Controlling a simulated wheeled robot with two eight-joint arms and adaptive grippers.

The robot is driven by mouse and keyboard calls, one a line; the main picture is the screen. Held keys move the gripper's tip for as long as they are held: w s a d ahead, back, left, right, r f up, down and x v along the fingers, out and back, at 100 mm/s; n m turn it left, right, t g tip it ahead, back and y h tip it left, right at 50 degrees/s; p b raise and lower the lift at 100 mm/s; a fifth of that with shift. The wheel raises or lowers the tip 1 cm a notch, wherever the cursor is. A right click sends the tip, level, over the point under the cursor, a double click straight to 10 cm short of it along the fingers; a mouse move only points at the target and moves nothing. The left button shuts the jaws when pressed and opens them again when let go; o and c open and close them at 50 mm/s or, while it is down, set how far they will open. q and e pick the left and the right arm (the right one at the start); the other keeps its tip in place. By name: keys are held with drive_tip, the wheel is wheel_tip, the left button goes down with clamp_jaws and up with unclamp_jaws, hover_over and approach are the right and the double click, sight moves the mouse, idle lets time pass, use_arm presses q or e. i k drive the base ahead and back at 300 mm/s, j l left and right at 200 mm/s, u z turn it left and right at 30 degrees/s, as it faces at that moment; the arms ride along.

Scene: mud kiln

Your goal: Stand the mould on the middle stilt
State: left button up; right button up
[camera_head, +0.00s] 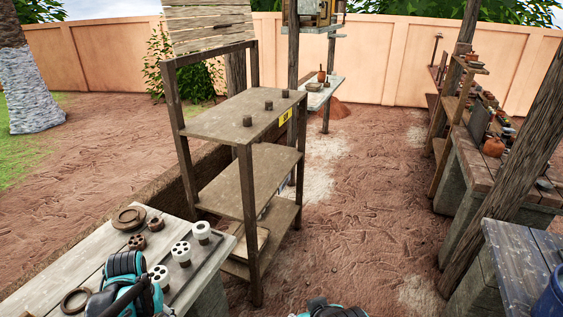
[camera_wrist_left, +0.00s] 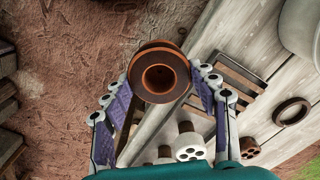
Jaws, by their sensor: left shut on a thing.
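My left gripper (camera_wrist_left: 159,90) is shut on the mould (camera_wrist_left: 143,63), a reddish-brown flanged round piece with a central hole, held between both fingers in the left wrist view. In the head view my left gripper is at the lower left over the near table, and its body hides its fingertips and the mould. The middle stilt (camera_head: 268,105) is a short dark cylinder on the rack's top board (camera_head: 215,122), between the near stilt (camera_head: 247,121) and the far stilt (camera_head: 285,93). All three tops look bare. Only part of my right gripper shows at the bottom edge; its fingers are hidden.
The near table (camera_head: 60,275) bears white holed pieces (camera_head: 202,233), small brown pieces, a brown disc (camera_head: 129,218) and a dark ring (camera_head: 75,296). Rack posts (camera_head: 249,220) rise beside the top board. A wooden post (camera_head: 510,150) and workbenches stand right. Open ground lies between.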

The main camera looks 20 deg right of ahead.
sight(269, 102)
drive_tip(key=i+l+z, duration=0.1)
drive_tip(key=z, duration=0.3)
drive_tip(key=i+z, duration=0.1)
drive_tip(key=z, duration=0.35)
drive_tip(key=i+z, duration=0.1)
drive_tip(key=z, duration=0.3)
drive_tip(key=i+z, duration=0.15)
drive_tip(key=z, duration=0.3)
drive_tip(key=i+j, duration=0.15)
drive_tip(key=i, duration=0.35)
drive_tip(key=i+j, duration=0.15)
drive_tip(key=i, duration=0.35)
drive_tip(key=i+j, duration=0.15)
drive_tip(key=i, duration=0.3)
drive_tip(key=i+j, duration=0.15)
drive_tip(key=i, duration=0.35)
drive_tip(key=i+u, duration=0.3)
drive_tip(key=u, duration=0.15)
drive_tip(key=i+l+u, duration=0.15)
drive_tip(key=u, duration=0.3)
drive_tip(key=i+l+u, duration=0.4)
drive_tip(key=j, duration=0.1)
